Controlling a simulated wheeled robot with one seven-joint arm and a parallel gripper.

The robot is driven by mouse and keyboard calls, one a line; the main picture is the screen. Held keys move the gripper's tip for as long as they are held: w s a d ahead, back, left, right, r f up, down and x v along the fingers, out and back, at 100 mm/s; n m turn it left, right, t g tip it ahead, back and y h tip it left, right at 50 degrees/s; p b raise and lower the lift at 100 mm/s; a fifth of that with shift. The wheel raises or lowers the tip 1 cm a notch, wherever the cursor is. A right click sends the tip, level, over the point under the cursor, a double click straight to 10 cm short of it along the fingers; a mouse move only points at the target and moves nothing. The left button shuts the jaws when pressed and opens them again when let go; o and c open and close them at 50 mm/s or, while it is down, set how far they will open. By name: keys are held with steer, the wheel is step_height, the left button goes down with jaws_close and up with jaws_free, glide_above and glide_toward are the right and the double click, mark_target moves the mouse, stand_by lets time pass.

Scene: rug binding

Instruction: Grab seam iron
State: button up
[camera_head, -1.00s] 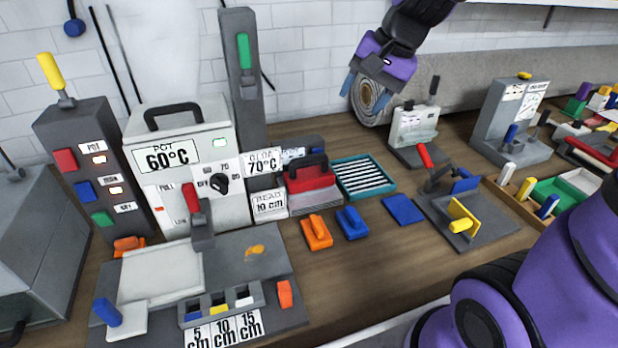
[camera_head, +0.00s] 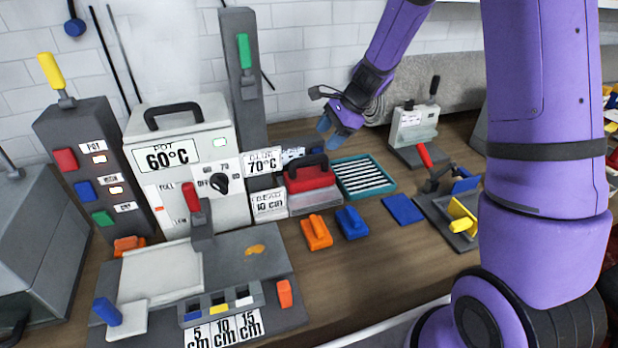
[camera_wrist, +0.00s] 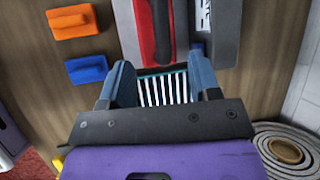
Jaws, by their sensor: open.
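The seam iron appears to be the red block with a black handle (camera_head: 311,175), resting on a grey base beside the white 70°C and 10 cm labels. It also shows in the wrist view as a red body with a dark handle (camera_wrist: 154,30), just beyond my fingertips. My gripper (camera_head: 332,128) is open and empty, above and a little behind the iron and the teal tray. In the wrist view its two blue fingers (camera_wrist: 163,78) stand apart, with the striped rack of the tray between them. Nothing touches the fingers.
The teal tray (camera_head: 345,163) sits right of the iron. An orange block (camera_head: 316,232), a blue block (camera_head: 351,222) and a flat blue pad (camera_head: 403,209) lie in front. The white 60°C pot (camera_head: 185,155) and a tall grey post (camera_head: 240,80) stand left. A rolled rug (camera_wrist: 287,150) lies near the wall.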

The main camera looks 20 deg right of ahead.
mark_target(312, 156)
steer(key=x, duration=1)
steer(key=shift+w+f, duration=0.1)
steer(key=shift+f, duration=0.1)
steer(key=shift+c, duration=0.2)
jaws_close()
steer(key=shift+r, duration=0.1)
stand_by(0.9)
